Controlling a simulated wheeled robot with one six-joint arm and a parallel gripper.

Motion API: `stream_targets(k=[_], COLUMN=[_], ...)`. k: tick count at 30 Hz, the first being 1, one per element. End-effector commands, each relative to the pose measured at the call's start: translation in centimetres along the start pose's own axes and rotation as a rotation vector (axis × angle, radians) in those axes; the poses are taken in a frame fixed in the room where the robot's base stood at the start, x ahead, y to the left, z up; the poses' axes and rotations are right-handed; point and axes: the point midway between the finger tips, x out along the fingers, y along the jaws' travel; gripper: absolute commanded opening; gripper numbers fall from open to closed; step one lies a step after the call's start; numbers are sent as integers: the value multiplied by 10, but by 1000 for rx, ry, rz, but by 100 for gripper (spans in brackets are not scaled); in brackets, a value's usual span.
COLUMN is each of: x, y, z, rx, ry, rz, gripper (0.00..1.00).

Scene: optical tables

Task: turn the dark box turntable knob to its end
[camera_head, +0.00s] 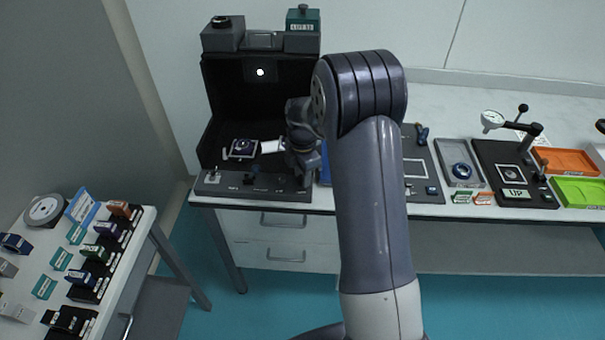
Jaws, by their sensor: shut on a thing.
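The dark box (262,98) stands open at the front on the left end of the long table, with a lit white spot on its back wall. Inside it on the left is a small stage with a round dark part (242,147). A grey control panel (232,187) with small controls runs along its front. My gripper (304,178) points down at the panel's right end. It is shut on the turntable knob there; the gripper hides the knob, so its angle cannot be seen.
A toggle (213,176) and a small black control (249,179) stand on the panel, left of my gripper. My arm covers the table right of the box. Farther right are a grey tray (447,153) and a gauge stand (493,120). A side table (32,268) stands at lower left.

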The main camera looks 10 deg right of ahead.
Motion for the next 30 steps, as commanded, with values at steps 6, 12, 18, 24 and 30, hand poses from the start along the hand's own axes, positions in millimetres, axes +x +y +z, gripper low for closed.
stream_targets(k=[6,12,18,24,30], x=[0,0,0,0,0], y=[0,0,0,0,0], z=[0,0,0,0,0], rx=[1,27,118,279,469], ry=[0,0,0,0,0], rz=[0,1,1,2,2], gripper=[4,4,4,4,4])
